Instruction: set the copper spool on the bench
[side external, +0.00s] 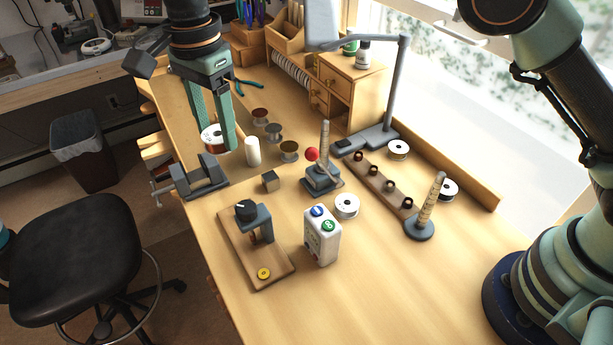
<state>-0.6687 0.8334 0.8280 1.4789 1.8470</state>
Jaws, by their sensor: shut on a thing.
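The copper spool (209,134), with a white flange and a copper-brown middle, is between the green fingers of my gripper (214,146) at the upper left of the side external view. My gripper points down and is shut on the spool, and the right finger covers part of it. The spool is over the left part of the wooden bench (350,300), just behind the grey vise. I cannot tell how far above the bench top it is.
A grey vise (202,179) and a white cylinder (253,151) stand close to my gripper. A press on a board (256,240), a white box (322,238) and a white spool (347,206) are nearer. The front right bench is clear.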

